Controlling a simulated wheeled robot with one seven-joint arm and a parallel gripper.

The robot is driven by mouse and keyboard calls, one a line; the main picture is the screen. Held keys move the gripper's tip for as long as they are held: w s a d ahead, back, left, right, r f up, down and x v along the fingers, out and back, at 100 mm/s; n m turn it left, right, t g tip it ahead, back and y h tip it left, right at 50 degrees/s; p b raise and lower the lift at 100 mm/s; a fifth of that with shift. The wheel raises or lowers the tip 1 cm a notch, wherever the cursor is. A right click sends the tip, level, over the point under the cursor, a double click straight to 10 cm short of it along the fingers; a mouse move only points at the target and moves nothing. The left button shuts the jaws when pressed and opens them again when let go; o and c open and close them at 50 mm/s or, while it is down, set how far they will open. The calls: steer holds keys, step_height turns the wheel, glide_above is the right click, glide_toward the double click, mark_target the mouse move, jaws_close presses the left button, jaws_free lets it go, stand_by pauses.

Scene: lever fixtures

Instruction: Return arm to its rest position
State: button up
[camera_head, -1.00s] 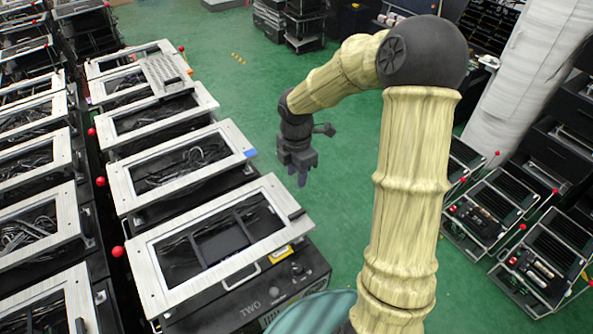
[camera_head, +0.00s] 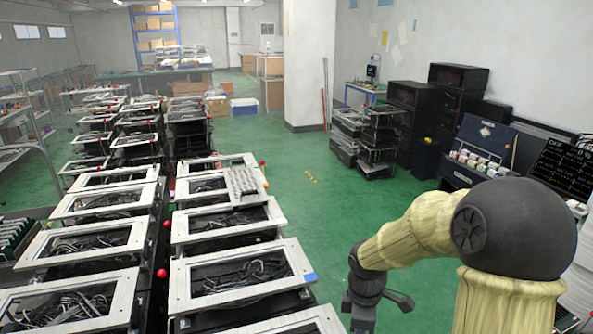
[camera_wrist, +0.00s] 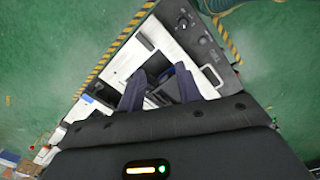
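My arm, in pale yellow ribbed covers with a dark elbow, reaches forward at the lower right of the head view. Its dark wrist hangs down at the bottom edge, and the gripper itself is cut off there. In the wrist view my gripper (camera_wrist: 159,78) shows two dark fingers standing apart, with nothing held between them. Below and beyond the fingers is a black box fixture (camera_wrist: 205,62) with a white frame and a handle; the fingers look clear of it.
Rows of white-framed fixtures (camera_head: 230,221) with red ball knobs (camera_head: 161,273) fill the left. Black stacked units (camera_head: 412,97) and a white pillar (camera_head: 305,70) stand farther back. Green floor (camera_head: 300,215) is open in the middle. Yellow-black tape (camera_wrist: 100,67) edges the fixture's area.

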steer(key=s+r+m+t, duration=0.2)
steer(key=s+m, duration=0.8)
steer(key=m, duration=0.5)
steer(key=shift+d+r+m, duration=0.25)
steer(key=shift+d+m, duration=0.05)
steer(key=shift+d, duration=0.1)
steer(key=shift+s, duration=0.1)
